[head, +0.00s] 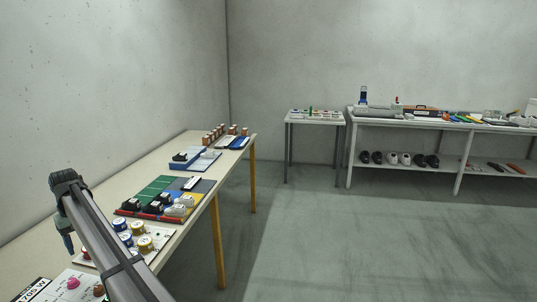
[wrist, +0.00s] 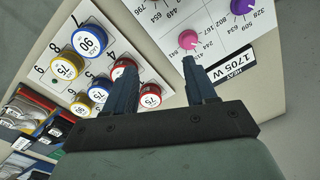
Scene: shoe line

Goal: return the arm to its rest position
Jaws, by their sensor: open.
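My gripper (wrist: 157,85) shows in the wrist view with its two dark fingers spread apart and nothing between them. Its fingertips are over the table beside a white board (wrist: 135,30) with round yellow, blue and red pieces and a second board with pink and purple knobs. In the head view my arm reaches in from the bottom left over the near end of the table (head: 103,188). Only part of my gripper (head: 66,240) shows there, behind the arm. I cannot tell from these views whether the fingers touch anything.
Along the table lie a green, blue and yellow tray (head: 157,187) with shoes and a blue-and-white tray (head: 197,160). Several copper-topped pieces stand at the far end. A small table (head: 316,121) and a long shelf bench (head: 400,169) stand by the back wall. The floor between is clear.

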